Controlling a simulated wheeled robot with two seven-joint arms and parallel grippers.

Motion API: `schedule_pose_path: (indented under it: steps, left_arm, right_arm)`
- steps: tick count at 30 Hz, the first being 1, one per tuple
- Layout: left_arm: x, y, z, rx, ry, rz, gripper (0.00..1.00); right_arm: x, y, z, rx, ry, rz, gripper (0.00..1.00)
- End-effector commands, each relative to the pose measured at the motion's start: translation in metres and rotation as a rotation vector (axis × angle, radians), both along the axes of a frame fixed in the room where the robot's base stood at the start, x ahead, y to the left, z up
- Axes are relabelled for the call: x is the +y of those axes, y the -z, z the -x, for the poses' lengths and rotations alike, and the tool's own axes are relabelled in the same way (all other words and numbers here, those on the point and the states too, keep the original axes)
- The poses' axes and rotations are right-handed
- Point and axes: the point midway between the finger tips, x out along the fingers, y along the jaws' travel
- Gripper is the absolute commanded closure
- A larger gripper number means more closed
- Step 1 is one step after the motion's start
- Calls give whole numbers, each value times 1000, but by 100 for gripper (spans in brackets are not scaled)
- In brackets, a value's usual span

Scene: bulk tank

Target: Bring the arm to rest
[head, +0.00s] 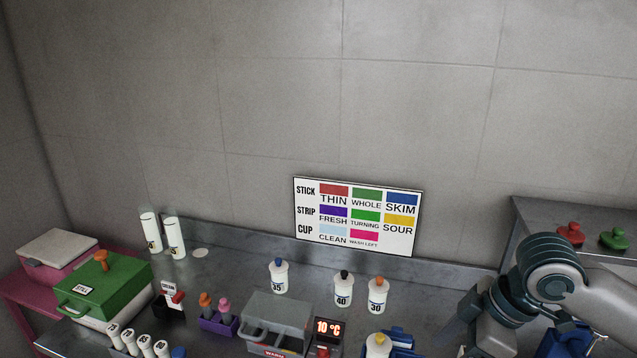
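One arm of mine comes in from the right edge, its grey and dark teal links over the right end of the metal counter (225,268). Its wrist points down toward the bottom edge. The fingers of this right gripper cannot be made out clearly, so I cannot tell whether it is open or shut or holds anything. My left arm and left gripper are not in view.
Bottles marked 35 (279,277), 40 (343,290) and 30 (377,296) stand mid-counter. A grey box (277,315), a 10 °C display (327,330) and a green-lidded box (103,287) stand nearer. A raised shelf (535,212) at right bears red (570,234) and green (613,239) knobbed things.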

Motion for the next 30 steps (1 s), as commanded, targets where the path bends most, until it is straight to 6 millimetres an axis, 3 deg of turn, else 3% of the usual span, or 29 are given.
schedule_pose_path:
  steps: [6,17,23,30]
  left_arm:
    - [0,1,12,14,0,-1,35]
    - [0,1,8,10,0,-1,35]
    - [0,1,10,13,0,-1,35]
    - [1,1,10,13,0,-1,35]
  right_arm:
    - [8,11,0,-6,-1,-13,31]
    - [28,37,1,-27,10,-48,31]
    - [47,63,5,-46,38,-88,31]
    - [72,108,17,-70,136,-160,31]
